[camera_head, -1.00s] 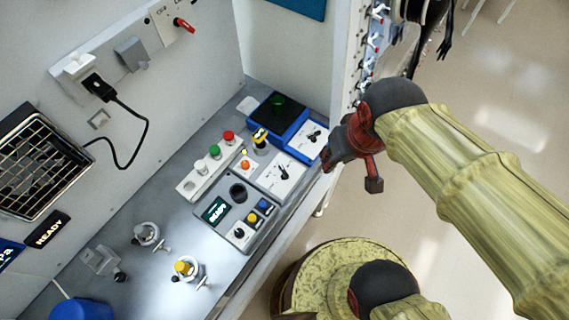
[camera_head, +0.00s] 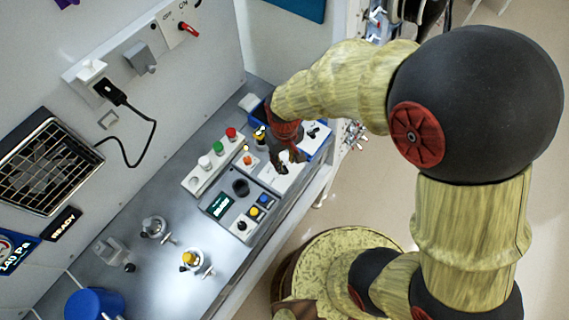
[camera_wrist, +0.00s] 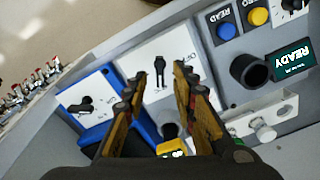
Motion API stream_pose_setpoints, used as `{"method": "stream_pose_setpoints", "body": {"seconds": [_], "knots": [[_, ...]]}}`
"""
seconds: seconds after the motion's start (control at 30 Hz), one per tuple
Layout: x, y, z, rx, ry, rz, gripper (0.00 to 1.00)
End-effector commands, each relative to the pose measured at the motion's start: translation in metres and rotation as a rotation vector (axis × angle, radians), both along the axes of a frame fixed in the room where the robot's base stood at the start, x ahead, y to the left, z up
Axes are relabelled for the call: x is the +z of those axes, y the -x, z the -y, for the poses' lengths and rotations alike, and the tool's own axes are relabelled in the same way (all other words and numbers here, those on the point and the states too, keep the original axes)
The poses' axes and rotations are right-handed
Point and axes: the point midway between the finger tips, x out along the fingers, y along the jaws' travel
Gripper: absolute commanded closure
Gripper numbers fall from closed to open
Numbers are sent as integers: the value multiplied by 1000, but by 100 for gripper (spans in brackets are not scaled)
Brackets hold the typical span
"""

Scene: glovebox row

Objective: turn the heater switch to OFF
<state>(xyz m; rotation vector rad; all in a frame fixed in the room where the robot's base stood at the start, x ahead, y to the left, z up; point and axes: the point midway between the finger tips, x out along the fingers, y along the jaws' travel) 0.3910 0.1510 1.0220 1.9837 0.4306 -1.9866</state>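A white plate with a black lever switch (camera_wrist: 159,66) shows in the wrist view, between my fingertips. Its lever lies along the plate's length; the small lettering is too blurred to read. In the head view my gripper partly hides this plate (camera_head: 291,183). My gripper (camera_wrist: 157,82) is open and empty, its fingers on either side of the lever; I cannot tell whether they touch it. In the head view my gripper (camera_head: 287,158) points down over the plate. A second black rotary switch (camera_wrist: 84,106) sits on the blue box. I cannot read which switch is the heater's.
A grey READY panel (camera_head: 233,203) with blue and yellow buttons stands beside the plate. Red, green and white buttons (camera_head: 217,148) line a strip behind. A red-levered wall switch (camera_head: 188,29) is far off. Valves (camera_head: 192,261) stand toward the front.

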Motion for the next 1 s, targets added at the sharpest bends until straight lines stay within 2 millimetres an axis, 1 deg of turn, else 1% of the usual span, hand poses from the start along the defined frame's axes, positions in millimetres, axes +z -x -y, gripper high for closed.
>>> {"method": "stream_pose_setpoints", "body": {"seconds": [0.03, 0.2, 0.33, 0.57, 1.0], "knots": [[-9, 1, 0, 0, 1, -2, 73], [-25, 0, 0, 0, 0, 0, 73], [-29, 0, 0, 0, 0, 0, 73], [-29, 0, 0, 0, 0, 1, 73], [-29, 0, 0, 0, 0, 1, 98]]}}
